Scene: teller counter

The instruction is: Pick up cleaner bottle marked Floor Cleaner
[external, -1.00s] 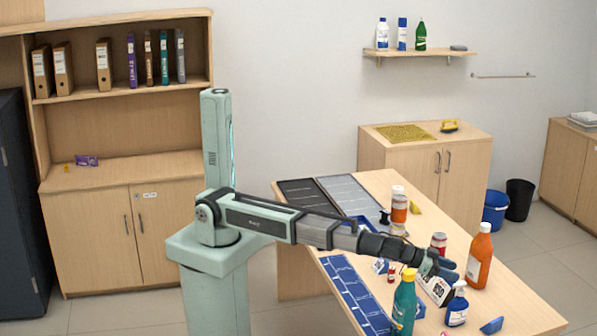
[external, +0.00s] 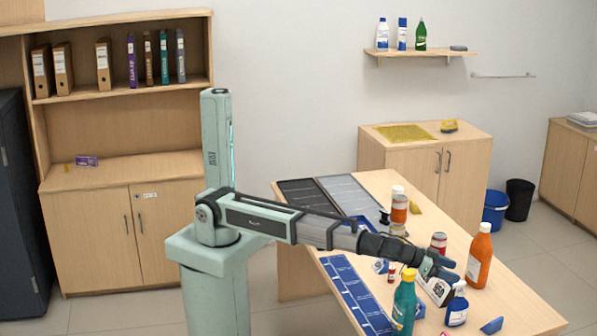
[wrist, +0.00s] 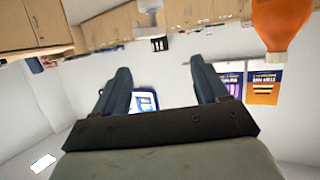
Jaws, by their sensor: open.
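No label reading Floor Cleaner is legible, so I cannot tell which bottle it is. My gripper (external: 447,268) is open above the table, left of the orange bottle and above the blue one in the picture. In the wrist view my gripper (wrist: 162,78) has nothing between its fingers; an orange bottle-like shape (wrist: 283,25) shows upper right, beyond them.
An orange-and-white container (external: 399,210) and a red-and-white can (external: 438,242) stand behind. A wall shelf (external: 420,54) holds a white, a blue and a green bottle. The table's right front is mostly clear.

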